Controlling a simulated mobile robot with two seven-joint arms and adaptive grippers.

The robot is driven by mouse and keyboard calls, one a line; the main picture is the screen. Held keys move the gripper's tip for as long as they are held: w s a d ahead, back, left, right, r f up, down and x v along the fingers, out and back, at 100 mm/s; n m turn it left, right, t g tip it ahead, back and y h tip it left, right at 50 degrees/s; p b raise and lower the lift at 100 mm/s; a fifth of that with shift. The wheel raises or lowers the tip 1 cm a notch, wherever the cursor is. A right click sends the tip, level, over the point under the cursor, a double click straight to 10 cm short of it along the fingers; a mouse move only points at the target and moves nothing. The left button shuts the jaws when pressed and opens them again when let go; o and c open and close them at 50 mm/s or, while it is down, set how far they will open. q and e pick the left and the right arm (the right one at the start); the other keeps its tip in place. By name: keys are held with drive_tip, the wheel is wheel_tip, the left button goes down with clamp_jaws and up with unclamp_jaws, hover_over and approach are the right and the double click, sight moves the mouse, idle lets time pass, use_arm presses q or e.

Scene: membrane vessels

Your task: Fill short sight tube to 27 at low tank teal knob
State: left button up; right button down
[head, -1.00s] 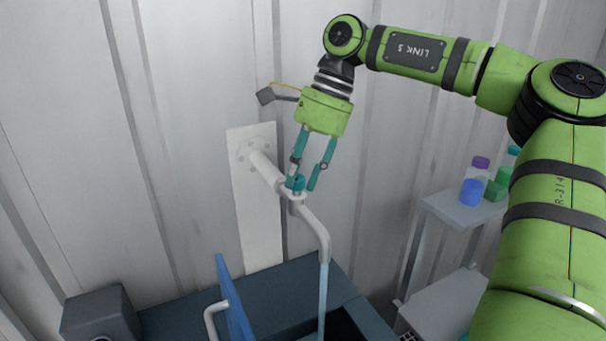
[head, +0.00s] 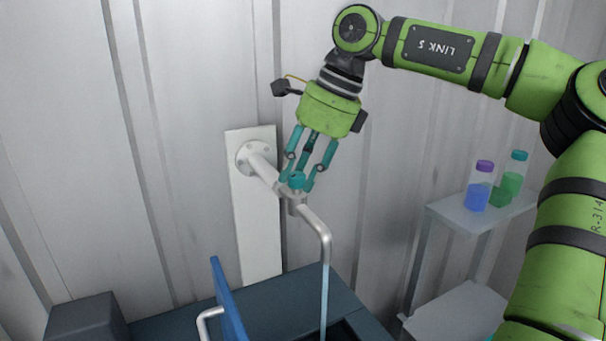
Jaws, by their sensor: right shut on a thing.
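The teal knob (head: 297,179) sits on top of a grey tap (head: 316,220) that comes out of a white wall plate (head: 257,240). My right gripper (head: 297,184) comes down from above, its teal fingers shut on the knob. A pale blue stream (head: 324,295) runs from the spout down into a dark opening in the tank (head: 285,295) below. The short sight tube and its scale do not show in this view. My left gripper is not in view.
A blue panel (head: 228,300) with a grey handle (head: 207,322) stands up at the tank's front. A dark grey box (head: 85,318) is at lower left. A shelf (head: 465,213) at right holds bottles with blue (head: 477,196) and green (head: 513,182) contents.

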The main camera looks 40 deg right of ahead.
drive_tip(key=shift+w+r+m+t+h+b, duration=0.1)
drive_tip(key=shift+r+m+t+h+b, duration=0.15)
drive_tip(key=shift+m, duration=0.25)
drive_tip(key=shift+w+r+m+t+h+b, duration=0.15)
drive_tip(key=shift+m+b, duration=0.15)
drive_tip(key=shift+m, duration=0.2)
drive_tip(key=shift+s, duration=0.1)
idle(0.9)
drive_tip(key=c, duration=1)
unclamp_jaws()
drive_tip(key=shift+f, duration=0.25)
drive_tip(key=shift+w, duration=0.2)
drive_tip(key=v, duration=1.2)
